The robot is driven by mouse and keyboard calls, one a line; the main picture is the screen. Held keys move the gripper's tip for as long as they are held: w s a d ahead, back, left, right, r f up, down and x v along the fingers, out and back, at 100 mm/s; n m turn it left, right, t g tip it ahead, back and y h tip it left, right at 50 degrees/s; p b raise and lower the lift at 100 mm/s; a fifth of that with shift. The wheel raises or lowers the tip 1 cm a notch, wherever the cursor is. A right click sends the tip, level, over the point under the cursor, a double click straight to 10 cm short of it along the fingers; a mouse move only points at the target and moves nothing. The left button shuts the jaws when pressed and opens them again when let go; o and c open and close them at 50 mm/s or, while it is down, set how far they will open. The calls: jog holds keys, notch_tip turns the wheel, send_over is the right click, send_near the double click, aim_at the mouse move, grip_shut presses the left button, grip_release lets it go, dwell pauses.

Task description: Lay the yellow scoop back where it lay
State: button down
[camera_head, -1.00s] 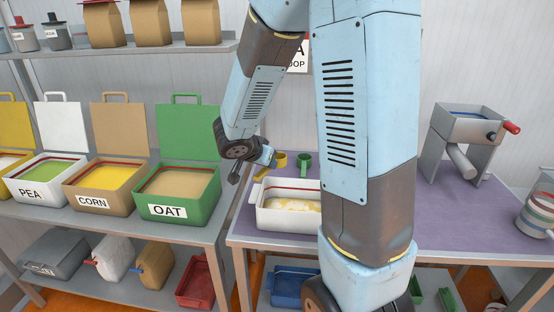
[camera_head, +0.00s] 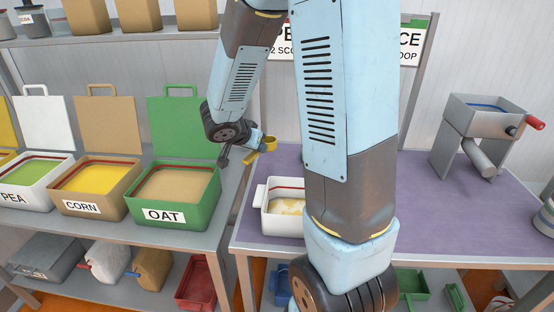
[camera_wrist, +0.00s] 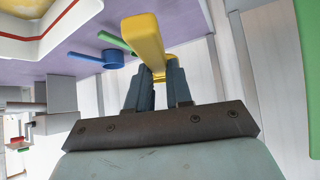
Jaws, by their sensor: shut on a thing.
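The yellow scoop (camera_head: 268,145) is in my gripper (camera_head: 254,149), near the left back edge of the purple-topped table (camera_head: 420,215). In the wrist view the scoop's yellow handle (camera_wrist: 148,38) lies between the two grey-blue fingers of my gripper (camera_wrist: 159,75), which are shut on it. The wrist view also shows a blue scoop (camera_wrist: 105,57) and a green scoop handle (camera_wrist: 113,41) close beside it on the purple surface. In the head view my arm covers that part of the table. I cannot tell whether the yellow scoop touches the table.
A white tub (camera_head: 274,222) with pale contents stands at the table's left front, partly behind my arm. A green OAT bin (camera_head: 172,205) and other open bins stand on the left shelf. A grey hand-cranked machine (camera_head: 488,128) stands at the right. The table between is clear.

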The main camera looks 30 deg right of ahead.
jog(key=shift+d, duration=0.2)
jog(key=w+d+f, duration=0.2)
jog(key=w+f, duration=0.1)
jog(key=w+d+f, duration=0.6)
jog(key=w, duration=0.1)
jog(key=shift+x, duration=0.75)
jog(key=shift+w+a+f, duration=0.1)
jog(key=shift+a+f, duration=0.05)
jog(key=shift+f, duration=1.3)
jog(key=c, duration=1)
grip_release()
jog(key=shift+f, duration=0.1)
jog(key=shift+c, duration=0.2)
